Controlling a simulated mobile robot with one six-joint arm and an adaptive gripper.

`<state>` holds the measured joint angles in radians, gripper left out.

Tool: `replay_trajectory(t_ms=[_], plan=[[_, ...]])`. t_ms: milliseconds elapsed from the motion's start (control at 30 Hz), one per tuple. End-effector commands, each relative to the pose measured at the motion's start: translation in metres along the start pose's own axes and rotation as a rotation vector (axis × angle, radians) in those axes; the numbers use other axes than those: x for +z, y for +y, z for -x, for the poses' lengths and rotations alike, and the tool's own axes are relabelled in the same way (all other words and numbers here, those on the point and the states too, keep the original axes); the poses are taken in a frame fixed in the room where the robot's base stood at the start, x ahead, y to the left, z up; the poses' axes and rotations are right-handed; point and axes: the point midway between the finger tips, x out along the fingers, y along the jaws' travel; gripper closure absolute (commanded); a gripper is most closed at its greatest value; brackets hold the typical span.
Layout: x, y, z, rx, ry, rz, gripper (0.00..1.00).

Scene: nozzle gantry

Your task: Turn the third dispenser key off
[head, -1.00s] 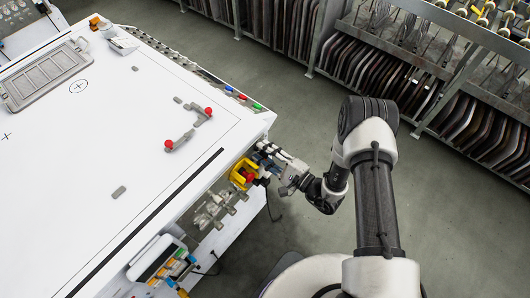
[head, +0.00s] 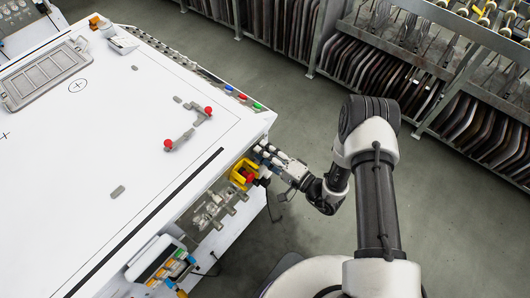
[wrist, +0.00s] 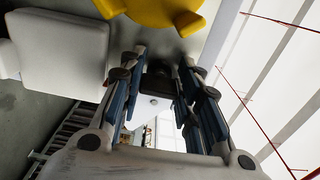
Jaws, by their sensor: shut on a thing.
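My gripper (head: 271,158) is at the right end of the white table's front side, just past the yellow emergency stop box. In the wrist view its two blue-padded fingers (wrist: 160,82) close in on a small dark piece (wrist: 160,68), which I take to be a dispenser key. The fingers hide most of it, so its turn angle cannot be told. In the head view small pale parts (head: 258,149) show at the table edge by the fingertips. Which one is the third key cannot be told there.
The yellow box (head: 236,172) with a red button is close beside the gripper; its yellow also shows in the wrist view (wrist: 165,10). Metal fittings (head: 213,208) line the table front farther left. The white table (head: 90,150) carries red-knobbed clamps (head: 178,140). Open floor lies right.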

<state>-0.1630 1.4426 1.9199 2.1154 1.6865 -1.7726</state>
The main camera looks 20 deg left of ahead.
Motion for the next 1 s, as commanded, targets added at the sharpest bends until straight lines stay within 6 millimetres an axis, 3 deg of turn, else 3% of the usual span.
replay_trajectory(t_ms=[333,367,400,667,1000], plan=[[0.0000,0.0003,0.0001,0.001,0.000,0.003,0.93],[0.0001,0.0003,0.0001,0.001,0.000,0.003,0.69],[0.0000,0.0003,0.0001,0.001,0.000,0.003,0.66],[0.0000,0.0001,0.0001,0.000,0.000,0.002,0.49],[-0.0004,0.0001,0.0020,0.000,0.001,0.001,0.48]])
